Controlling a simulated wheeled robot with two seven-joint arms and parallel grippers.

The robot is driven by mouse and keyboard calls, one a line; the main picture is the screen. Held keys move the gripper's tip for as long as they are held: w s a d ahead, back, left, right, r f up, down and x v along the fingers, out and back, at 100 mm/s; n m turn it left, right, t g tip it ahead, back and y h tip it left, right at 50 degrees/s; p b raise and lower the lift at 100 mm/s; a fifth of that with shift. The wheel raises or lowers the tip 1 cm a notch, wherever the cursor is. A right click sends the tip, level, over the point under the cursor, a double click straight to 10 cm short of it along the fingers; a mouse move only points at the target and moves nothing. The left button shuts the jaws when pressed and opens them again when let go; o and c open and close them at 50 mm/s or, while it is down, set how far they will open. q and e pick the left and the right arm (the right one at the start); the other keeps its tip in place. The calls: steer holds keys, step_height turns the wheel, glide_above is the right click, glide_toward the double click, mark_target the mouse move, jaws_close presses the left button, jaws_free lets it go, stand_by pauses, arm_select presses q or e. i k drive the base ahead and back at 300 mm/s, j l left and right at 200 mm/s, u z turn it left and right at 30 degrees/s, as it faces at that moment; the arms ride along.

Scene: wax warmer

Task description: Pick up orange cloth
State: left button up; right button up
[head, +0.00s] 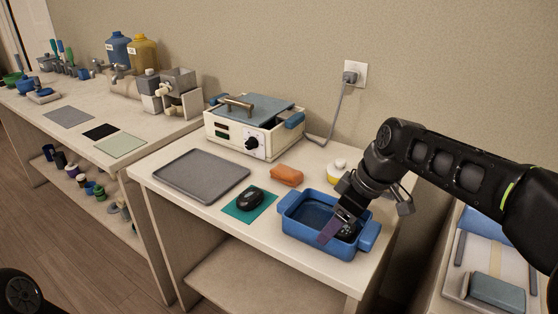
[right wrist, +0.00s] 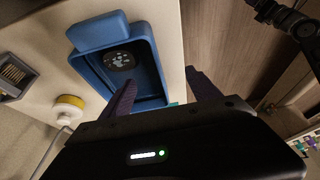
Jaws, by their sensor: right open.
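The orange cloth (head: 286,175) is a small folded bundle on the white table, in front of the wax warmer (head: 240,135) and behind the blue tub (head: 310,236). It is not visible in the right wrist view. My right gripper (head: 332,231) is over the blue tub, to the right of and nearer than the cloth, apart from it. In the right wrist view its two purple fingers (right wrist: 160,84) are spread with nothing between them. The tub (right wrist: 152,55) lies behind them there, with a dark round thing (right wrist: 122,61) inside.
A grey tray (head: 200,176) and a black mouse-shaped object (head: 250,198) on a green mat (head: 238,213) lie left of the tub. A yellow-and-white round item (head: 336,168) stands right of the cloth. A cable (head: 338,112) runs to the wall socket.

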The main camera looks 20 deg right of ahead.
mark_target(288, 176)
steer(key=i, duration=1)
